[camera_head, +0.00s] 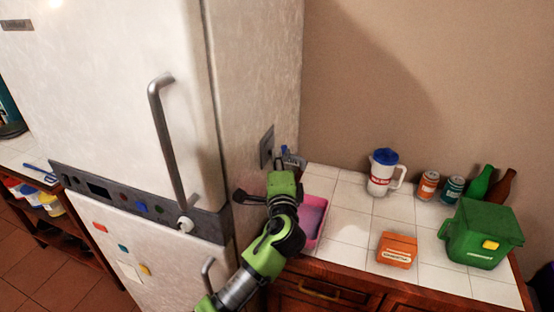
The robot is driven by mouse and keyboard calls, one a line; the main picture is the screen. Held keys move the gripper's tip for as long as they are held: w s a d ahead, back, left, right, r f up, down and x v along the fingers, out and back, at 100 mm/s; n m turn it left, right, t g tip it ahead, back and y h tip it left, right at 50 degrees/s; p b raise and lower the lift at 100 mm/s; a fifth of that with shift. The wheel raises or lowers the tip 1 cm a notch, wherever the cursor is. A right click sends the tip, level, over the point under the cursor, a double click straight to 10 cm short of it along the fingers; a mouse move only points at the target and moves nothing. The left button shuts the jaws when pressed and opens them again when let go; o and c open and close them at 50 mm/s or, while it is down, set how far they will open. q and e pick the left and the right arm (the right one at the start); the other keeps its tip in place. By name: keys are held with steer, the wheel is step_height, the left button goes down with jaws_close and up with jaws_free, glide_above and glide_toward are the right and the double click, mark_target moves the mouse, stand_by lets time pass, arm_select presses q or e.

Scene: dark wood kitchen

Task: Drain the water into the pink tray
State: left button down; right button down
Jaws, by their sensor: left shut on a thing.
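The pink tray (313,225) sits on the tiled counter against the side of the white fridge, partly hidden by my arm. Its inside looks lavender; I cannot tell how much water is in it. A small tap with a blue top (284,150) shows at the fridge's side, above the back of the tray. My left gripper (285,170) is at this tap and is shut on it; its fingertips are mostly hidden by the green hand. I cannot see water flowing. My right gripper is not in view.
The tall fridge (120,110) with long handles stands at left. On the counter are a white jug with blue lid (383,172), two cans, bottles, an orange box (397,250) and a green bin (480,233). The tiles right of the tray are clear.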

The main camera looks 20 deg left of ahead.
arm_select(q)
steer(key=shift+d+f+n+g+y+b, duration=0.3)
steer(key=shift+n+y+b, duration=0.2)
steer(key=shift+y+b, duration=0.3)
steer(key=shift+d+r+n+y+b, duration=0.1)
steer(key=shift+r+n+y+b, duration=0.2)
steer(key=shift+y, duration=0.1)
steer(key=c, duration=2.2)
jaws_free()
steer(key=shift+d, duration=0.1)
steer(key=v, duration=1.2)
steer(key=shift+r, duration=0.25)
